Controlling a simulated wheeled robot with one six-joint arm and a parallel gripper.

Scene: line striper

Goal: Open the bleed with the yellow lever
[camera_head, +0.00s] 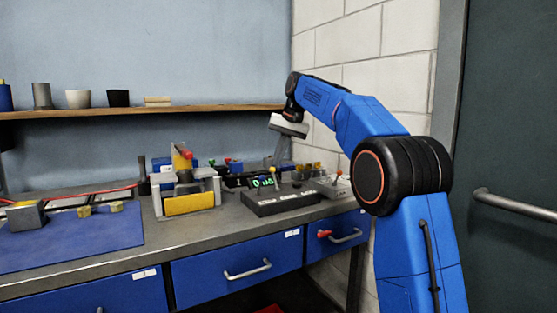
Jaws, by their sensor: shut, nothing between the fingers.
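A small yellow ball knob (272,169), which looks like the end of the yellow lever, stands at the dark control box (282,201) with a green digital display. The box sits on the grey bench near its right end. My gripper (277,163) points down from the raised blue arm, its thin fingers shut and empty. The fingertips appear just above or beside the yellow knob. I cannot tell whether they touch it. The lever's shaft and exact angle are too small to make out.
A red-knobbed lever (338,175) stands on a grey box to the right. A grey fixture with a yellow front (189,204) stands to the left. Small coloured parts crowd the bench behind. A blue mat (75,240) lies at left, under a shelf (140,110).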

